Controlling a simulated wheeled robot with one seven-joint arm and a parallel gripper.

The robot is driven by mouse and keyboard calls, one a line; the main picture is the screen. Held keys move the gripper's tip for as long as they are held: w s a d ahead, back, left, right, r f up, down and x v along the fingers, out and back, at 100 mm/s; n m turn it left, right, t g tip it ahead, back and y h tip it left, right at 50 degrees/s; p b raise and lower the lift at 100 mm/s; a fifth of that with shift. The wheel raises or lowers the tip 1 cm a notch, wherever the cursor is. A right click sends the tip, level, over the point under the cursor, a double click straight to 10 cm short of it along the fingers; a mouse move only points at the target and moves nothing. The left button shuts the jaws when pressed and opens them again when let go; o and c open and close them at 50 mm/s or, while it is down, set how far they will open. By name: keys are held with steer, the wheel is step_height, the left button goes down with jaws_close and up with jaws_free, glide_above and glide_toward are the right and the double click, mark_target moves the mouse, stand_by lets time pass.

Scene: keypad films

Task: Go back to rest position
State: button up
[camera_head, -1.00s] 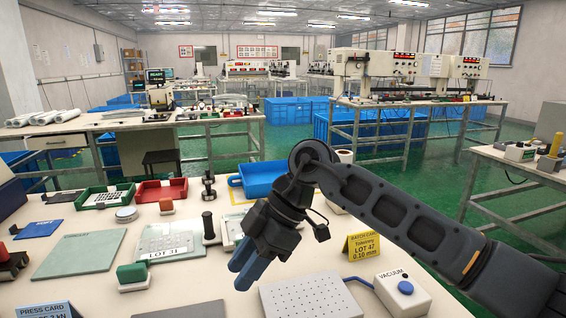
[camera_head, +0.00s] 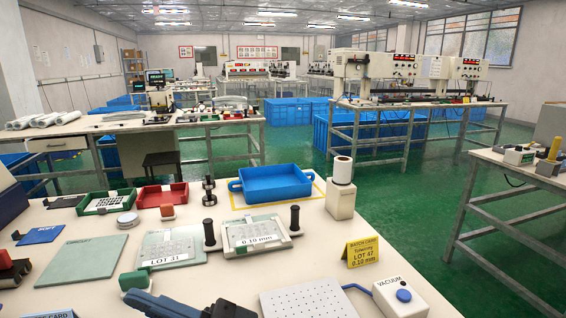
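My gripper (camera_head: 150,304) shows only in part at the bottom edge, left of centre. A blue-grey finger points left and a dark part lies right of it; the rest of my arm is out of frame. I cannot tell if the fingers are apart or together. It is just below a small green block (camera_head: 133,280) and left of a perforated white plate (camera_head: 308,300). Nothing shows in its grip. A clear plate fixture with a "0.10 mm" label (camera_head: 254,242) and two dark knobs sits in mid-table, apart from the gripper. A "LOT 31" keypad film (camera_head: 170,248) lies left of it.
A blue tray (camera_head: 275,184) sits on a yellow outline at the table's back. A white roll on a stand (camera_head: 341,190), a yellow batch card (camera_head: 361,251) and a vacuum box (camera_head: 400,296) are to the right. Red (camera_head: 162,195) and green (camera_head: 108,202) trays stand back left.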

steer(key=s+d+f+m+t+h+p, duration=0.1)
steer(key=s+d+f+m+t+h, duration=0.2)
steer(key=d+m+t+h, duration=0.4)
steer(key=s+d+f+m+t+h, duration=0.25)
steer(key=d+m+t+h, duration=0.3)
steer(key=m+t, duration=0.3)
steer(key=s+d+f+m+t+h+p, duration=0.1)
steer(key=s+d+f+m+t+h, duration=0.15)
steer(key=d+m+t+h, duration=0.5)
steer(key=s+d+f+g+h, duration=0.2)
steer(key=s+d+g, duration=0.1)
steer(key=s+d, duration=0.4)
steer(key=s+d+f+g+h+p, duration=0.1)
steer(key=s+d+f+g+h, duration=0.1)
steer(key=s+d, duration=0.5)
steer(key=s+g, duration=0.1)
steer(key=s, duration=0.2)
steer(key=shift+d+f+h, duration=0.3)
steer(key=shift+h, duration=0.1)
